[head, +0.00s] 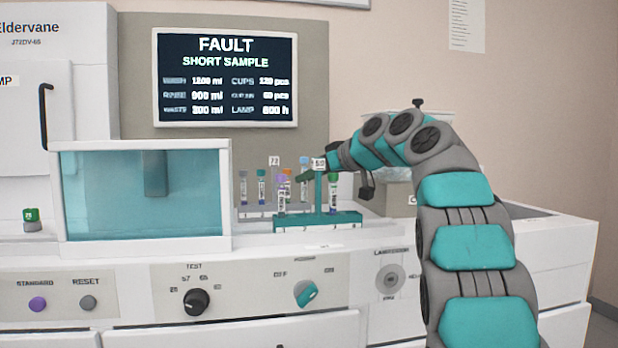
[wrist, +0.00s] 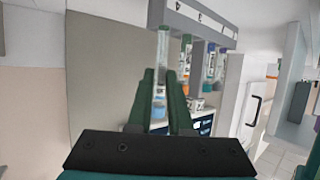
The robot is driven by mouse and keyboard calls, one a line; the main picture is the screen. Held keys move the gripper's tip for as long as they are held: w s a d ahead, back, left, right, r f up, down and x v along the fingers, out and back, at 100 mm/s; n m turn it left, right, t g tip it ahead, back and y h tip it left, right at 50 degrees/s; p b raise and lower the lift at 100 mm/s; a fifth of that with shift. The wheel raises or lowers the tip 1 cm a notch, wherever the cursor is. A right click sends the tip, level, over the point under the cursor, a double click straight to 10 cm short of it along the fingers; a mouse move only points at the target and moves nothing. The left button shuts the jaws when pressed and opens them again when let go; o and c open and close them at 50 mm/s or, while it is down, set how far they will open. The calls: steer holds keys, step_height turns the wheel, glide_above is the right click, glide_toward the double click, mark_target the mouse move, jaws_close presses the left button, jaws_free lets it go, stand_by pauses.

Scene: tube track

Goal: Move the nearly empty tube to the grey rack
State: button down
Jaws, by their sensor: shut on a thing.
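My gripper (head: 304,178) reaches in from the right, low over the racks in the head view. In the wrist view its green fingers (wrist: 162,100) are shut on a clear, pale tube (wrist: 162,62), with little visible content. In the head view I cannot surely tell the held tube from those behind it. The teal rack (head: 345,219) stands in front, with a purple-capped tube (head: 281,196) and a green-capped tube (head: 333,194) at it. The grey rack (head: 252,212) is behind it to the left, with grey-capped (head: 243,188) and teal-capped (head: 261,187) tubes.
A clear teal-tinted cover (head: 140,195) stands left of the racks. A screen (head: 225,78) above reads "FAULT SHORT SAMPLE". Knobs (head: 196,302) line the front panel. A green-capped vial (head: 32,220) stands far left. A grey box (head: 398,198) is behind my arm.

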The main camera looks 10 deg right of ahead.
steer(key=shift+f+b, duration=0.65)
steer(key=shift+b, duration=0.15)
steer(key=c, duration=0.8)
jaws_free()
steer(key=shift+o, duration=0.2)
steer(key=v, duration=0.7)
steer(key=shift+s+d+b, duration=0.2)
steer(key=shift+s+b, duration=0.05)
steer(key=shift+b, duration=0.05)
steer(key=shift+r, duration=0.15)
